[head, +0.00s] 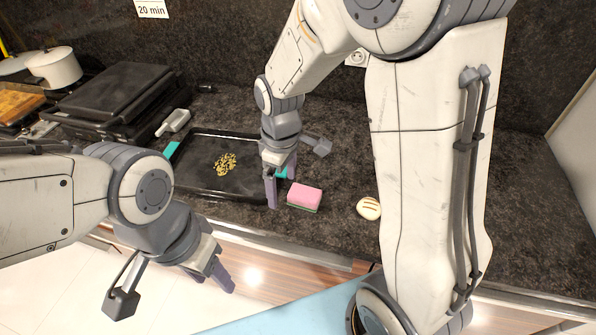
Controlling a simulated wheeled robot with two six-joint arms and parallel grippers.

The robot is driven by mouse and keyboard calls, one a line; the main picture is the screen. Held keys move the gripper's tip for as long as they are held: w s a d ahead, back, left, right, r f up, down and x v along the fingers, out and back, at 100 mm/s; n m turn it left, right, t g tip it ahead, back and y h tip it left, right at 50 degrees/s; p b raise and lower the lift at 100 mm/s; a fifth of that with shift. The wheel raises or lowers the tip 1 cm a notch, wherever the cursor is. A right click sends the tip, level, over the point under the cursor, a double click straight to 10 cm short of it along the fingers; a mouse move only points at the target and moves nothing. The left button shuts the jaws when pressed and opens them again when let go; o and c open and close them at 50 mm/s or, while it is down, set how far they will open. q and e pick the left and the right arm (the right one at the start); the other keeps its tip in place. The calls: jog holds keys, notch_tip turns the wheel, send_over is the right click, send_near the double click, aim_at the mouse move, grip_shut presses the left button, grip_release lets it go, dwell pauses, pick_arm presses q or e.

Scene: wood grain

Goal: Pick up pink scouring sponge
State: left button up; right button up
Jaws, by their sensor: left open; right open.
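The pink scouring sponge (305,195) lies on the dark countertop just right of the black tray. It has a pink top and a green lower layer. My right gripper (281,188) is open, close to the sponge's left side, with its fingers pointing down near the tray's right end. I cannot tell whether a finger touches the sponge. My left gripper (213,280) is open and empty at the lower left, in front of the counter edge and away from the sponge.
The black tray (200,184) with teal handles holds a small pile of yellowish bits (225,163). A black grill (110,95), a white scoop (174,121) and a white pot (55,67) stand left.

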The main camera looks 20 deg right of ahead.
jog(key=w+d+f+p, duration=0.2)
jog(key=w+d, duration=0.3)
jog(key=d, duration=0.2)
send_over(304, 193)
jog(key=shift+n, duration=0.4)
notch_tip(304, 193, down, 5)
jog(key=shift+r, duration=0.2)
notch_tip(304, 193, down, 5)
jog(key=shift+d+p, duration=0.1)
jog(key=shift+p, duration=1.15)
jog(key=shift+f, duration=0.4)
pick_arm(q)
notch_tip(304, 193, up, 6)
jog(key=shift+d+f, duration=0.1)
pick_arm(e)
jog(key=c, duration=1.4)
